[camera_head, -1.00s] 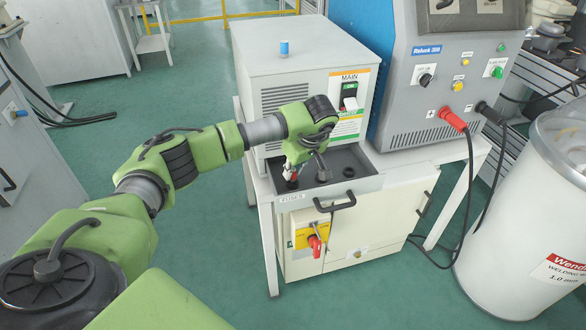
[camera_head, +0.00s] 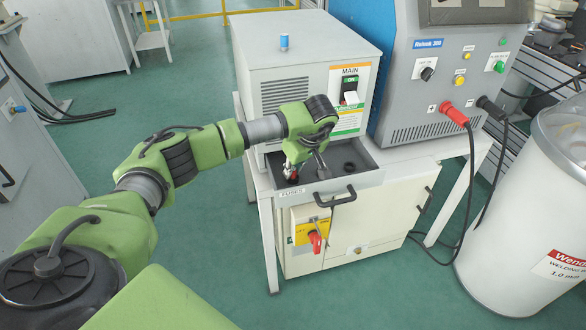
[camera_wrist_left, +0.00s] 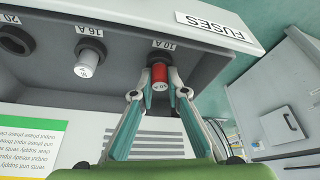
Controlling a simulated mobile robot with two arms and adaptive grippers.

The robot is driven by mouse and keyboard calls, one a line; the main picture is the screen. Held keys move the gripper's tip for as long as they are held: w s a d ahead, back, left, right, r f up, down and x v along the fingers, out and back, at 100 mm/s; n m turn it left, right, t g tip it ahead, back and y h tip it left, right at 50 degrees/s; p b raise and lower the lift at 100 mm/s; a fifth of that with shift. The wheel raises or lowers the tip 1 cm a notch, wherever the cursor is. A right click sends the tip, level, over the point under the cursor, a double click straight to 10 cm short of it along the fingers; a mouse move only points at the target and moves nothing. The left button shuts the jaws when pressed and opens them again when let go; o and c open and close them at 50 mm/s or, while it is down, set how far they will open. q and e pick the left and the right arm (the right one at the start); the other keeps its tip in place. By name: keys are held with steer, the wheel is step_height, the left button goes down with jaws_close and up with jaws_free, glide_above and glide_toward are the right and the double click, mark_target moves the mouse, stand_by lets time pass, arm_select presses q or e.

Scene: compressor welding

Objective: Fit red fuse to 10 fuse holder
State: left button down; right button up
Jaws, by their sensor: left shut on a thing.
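The red fuse (camera_wrist_left: 158,75) is between the two fingertips of my left gripper (camera_wrist_left: 159,86), which is shut on it. The fuse is lined up with the dark 10 A fuse holder (camera_wrist_left: 161,55) and its far end meets the holder's mouth. How deep it sits inside cannot be told. In the head view my left gripper (camera_head: 291,171) points down into the fuse drawer (camera_head: 367,180), at the drawer's left end, with a bit of red showing at its tips. My right gripper is not in view.
A whitish fuse (camera_wrist_left: 87,64) stands in the 16 A holder beside the 10 A one. The 20 A holder (camera_wrist_left: 14,45) is at the picture's left edge. The drawer wall labelled FUSES (camera_wrist_left: 232,35) is close to the gripper. The MAIN cabinet (camera_head: 290,60) rises behind the drawer.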

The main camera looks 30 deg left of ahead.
arm_select(q)
steer(key=shift+s+d+f+b, duration=0.2)
steer(key=shift+s+f+b, duration=0.2)
steer(key=shift+f, duration=0.2)
stand_by(0.3)
steer(key=c, duration=1.9)
jaws_free()
steer(key=shift+w+f, duration=0.15)
steer(key=shift+w, duration=0.05)
steer(key=shift+a, duration=0.15)
steer(key=shift+w+d+r, duration=0.1)
steer(key=shift+d+r, duration=0.1)
steer(key=shift+r, duration=0.3)
steer(key=v, duration=1.1)
steer(key=shift+r, duration=0.2)
